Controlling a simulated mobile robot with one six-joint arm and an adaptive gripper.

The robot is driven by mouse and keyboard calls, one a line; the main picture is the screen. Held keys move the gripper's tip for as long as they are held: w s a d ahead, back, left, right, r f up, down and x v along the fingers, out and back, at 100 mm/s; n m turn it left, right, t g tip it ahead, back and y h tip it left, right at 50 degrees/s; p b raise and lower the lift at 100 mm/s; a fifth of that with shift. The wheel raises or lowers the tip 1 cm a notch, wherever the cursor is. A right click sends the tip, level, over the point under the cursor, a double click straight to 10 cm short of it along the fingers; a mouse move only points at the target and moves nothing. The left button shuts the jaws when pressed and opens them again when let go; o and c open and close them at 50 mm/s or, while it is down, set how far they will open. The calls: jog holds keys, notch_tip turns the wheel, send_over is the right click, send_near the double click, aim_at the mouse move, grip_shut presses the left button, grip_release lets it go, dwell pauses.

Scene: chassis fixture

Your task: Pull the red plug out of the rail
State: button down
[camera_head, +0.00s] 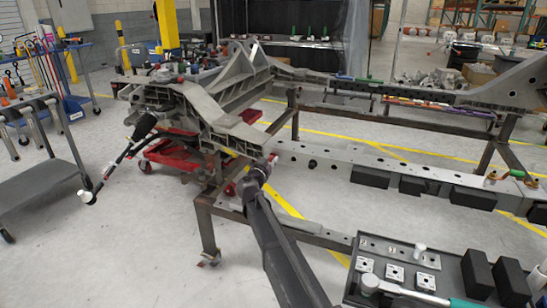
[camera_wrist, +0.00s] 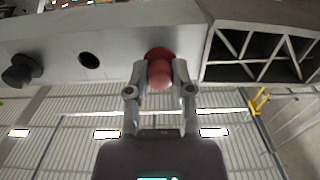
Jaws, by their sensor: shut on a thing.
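The red plug (camera_wrist: 160,72) shows in the wrist view against the grey rail (camera_wrist: 120,30), with a red rim behind its rounded head. My gripper (camera_wrist: 160,84) has one finger on each side of the plug head and is shut on it. The plug appears to be still at the rail face; how deep it sits is hidden.
A black plug (camera_wrist: 20,70) and an empty hole (camera_wrist: 89,61) are on the same rail, left of the red plug in the wrist view. A ribbed grey casting (camera_wrist: 262,54) adjoins on the right. Black blocks (camera_head: 412,185) line the rail. A dark tray (camera_head: 450,275) stands front right.

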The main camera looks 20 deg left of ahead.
aim_at(270, 160)
jog(key=shift+s, duration=1.35)
jog(key=shift+s, duration=0.7)
